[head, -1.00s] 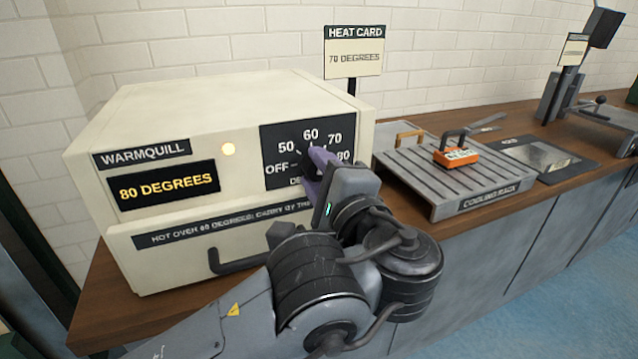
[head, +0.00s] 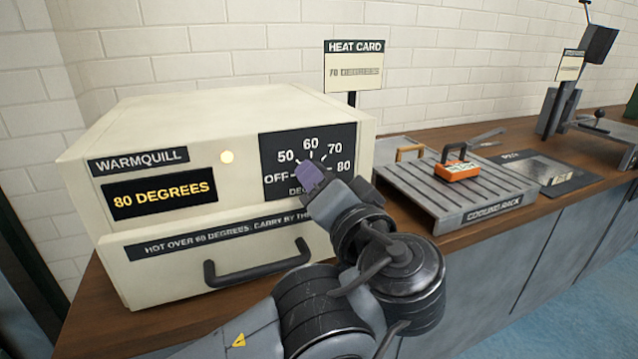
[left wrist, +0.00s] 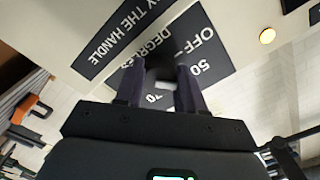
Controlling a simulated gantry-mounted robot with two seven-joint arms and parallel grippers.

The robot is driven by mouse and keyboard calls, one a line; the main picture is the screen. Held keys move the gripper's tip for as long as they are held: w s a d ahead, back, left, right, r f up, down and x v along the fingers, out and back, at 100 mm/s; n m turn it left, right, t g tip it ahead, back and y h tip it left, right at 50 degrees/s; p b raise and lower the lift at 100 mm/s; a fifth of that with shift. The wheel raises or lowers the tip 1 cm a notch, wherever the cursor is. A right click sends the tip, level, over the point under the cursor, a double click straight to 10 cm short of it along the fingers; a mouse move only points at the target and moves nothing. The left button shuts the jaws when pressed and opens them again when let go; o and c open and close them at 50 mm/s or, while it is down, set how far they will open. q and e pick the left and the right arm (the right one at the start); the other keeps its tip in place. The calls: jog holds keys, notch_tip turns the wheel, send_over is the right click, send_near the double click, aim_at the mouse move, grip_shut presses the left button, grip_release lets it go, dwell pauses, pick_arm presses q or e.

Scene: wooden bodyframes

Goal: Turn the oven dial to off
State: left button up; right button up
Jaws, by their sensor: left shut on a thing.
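The cream Warmquill oven (head: 235,110) stands on the counter. Its display (head: 160,200) reads 80 DEGREES and a round light (head: 227,157) glows. The black dial plate (head: 340,145) carries OFF, 50, 60, 70 and 80; it also shows, upside down, in the left wrist view (left wrist: 212,72). My left gripper (head: 308,176) is at this plate and covers the dial in the head view. In the left wrist view its purple fingers (left wrist: 160,88) are shut on the dial (left wrist: 161,70), which is blurred; where it points I cannot tell. My right gripper is not in view.
The oven's dark door handle (head: 258,272) sticks out below my left gripper. A heat card (head: 353,66) reading 70 DEGREES stands behind the oven. To the right are a cooling rack (head: 440,208) and an orange block with a handle (head: 456,171).

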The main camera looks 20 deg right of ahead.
pick_arm(q)
jog(key=shift+d+f+n, duration=0.1)
jog(key=shift+d+n, duration=0.05)
jog(key=shift+n, duration=4.85)
jog(key=o, duration=1)
jog(key=shift+o, duration=0.2)
